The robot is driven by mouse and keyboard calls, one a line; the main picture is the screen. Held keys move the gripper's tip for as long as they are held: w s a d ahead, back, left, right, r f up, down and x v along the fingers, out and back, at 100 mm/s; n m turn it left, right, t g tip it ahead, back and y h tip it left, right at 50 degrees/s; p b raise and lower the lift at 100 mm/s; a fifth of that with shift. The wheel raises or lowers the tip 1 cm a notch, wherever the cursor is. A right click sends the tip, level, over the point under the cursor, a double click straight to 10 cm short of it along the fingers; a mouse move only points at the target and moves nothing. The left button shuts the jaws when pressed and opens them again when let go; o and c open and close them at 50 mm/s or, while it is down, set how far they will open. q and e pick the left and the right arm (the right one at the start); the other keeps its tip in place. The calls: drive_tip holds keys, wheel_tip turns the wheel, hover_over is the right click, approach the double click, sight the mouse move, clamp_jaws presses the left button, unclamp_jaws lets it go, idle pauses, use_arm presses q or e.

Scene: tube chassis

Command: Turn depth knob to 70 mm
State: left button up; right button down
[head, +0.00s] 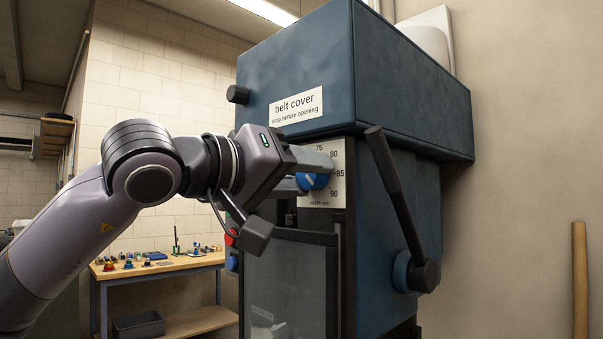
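The blue depth knob (316,183) sits on a white dial plate (338,192) on the front of the drill press. The plate shows the numbers 75, 80, 85 and 90, and small lettering at its lower edge. The knob has a short slanted white mark; I cannot tell which number it points to. My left gripper (312,172) is at the knob, one finger across its top and the other at its left side. The fingers hide part of the knob and plate. I cannot tell whether they press on it. My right gripper is not in view.
The blue belt cover (410,80) overhangs the dial. A black lever (392,185) slants up from a hub at the right. A clear guard (285,285) hangs below. A wooden bench (160,266) with small parts stands behind at left. A wooden pole (579,285) stands at right.

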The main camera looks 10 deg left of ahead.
use_arm(q)
drive_tip(key=shift+c, duration=1.1)
